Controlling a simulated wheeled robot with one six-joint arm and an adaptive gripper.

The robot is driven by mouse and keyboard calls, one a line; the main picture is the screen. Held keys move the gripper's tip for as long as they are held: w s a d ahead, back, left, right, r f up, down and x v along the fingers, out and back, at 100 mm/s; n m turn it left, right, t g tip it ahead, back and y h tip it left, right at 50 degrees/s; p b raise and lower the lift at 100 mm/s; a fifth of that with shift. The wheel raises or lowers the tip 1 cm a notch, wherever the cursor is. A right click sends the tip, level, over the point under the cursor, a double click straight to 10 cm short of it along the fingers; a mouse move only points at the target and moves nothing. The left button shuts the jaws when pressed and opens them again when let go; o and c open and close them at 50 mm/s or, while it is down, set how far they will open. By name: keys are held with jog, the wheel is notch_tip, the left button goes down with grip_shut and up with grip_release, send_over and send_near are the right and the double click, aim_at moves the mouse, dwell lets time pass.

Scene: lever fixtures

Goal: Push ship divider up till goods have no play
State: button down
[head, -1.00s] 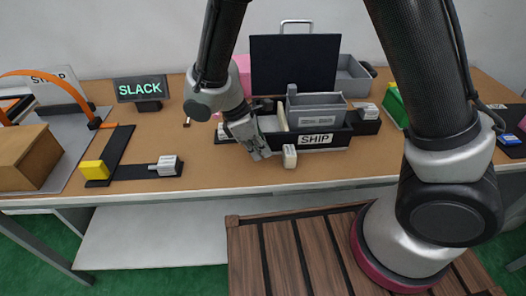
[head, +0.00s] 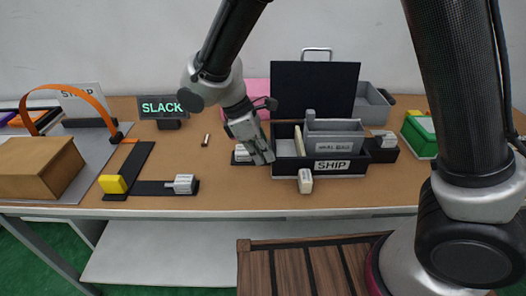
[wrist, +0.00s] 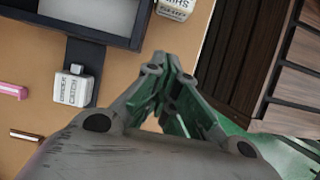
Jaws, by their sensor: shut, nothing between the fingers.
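The black SHIP tray (head: 352,173) stands on the table, and its corner shows in the wrist view (wrist: 112,40). A cream upright divider (head: 299,141) stands inside it. Right of the divider is a grey labelled box (head: 335,146), with a visible gap between them. A white labelled block (head: 241,154) sits on a black strip at the tray's left, also in the wrist view (wrist: 72,86). My gripper (head: 265,158) is shut and empty, pointing down near the tray's left front corner. In the wrist view my gripper (wrist: 163,62) appears apart from the tray. The lit sign (head: 161,106) reads SLACK.
A black panel (head: 315,90) and a grey bin (head: 372,105) stand behind. To the left are a yellow block (head: 112,184) on black rails and a cardboard box (head: 42,167) under an orange strap.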

jog(key=x, duration=0.7)
jog(key=shift+d+f, duration=0.15)
jog(key=shift+f, duration=0.05)
jog(key=d, duration=0.2)
jog(key=shift+d+r, duration=0.1)
jog(key=shift+d, duration=0.2)
jog(key=shift+s+d, duration=0.1)
jog(key=shift+d, duration=0.55)
jog(key=shift+d, duration=0.6)
jog(key=shift+a, duration=0.1)
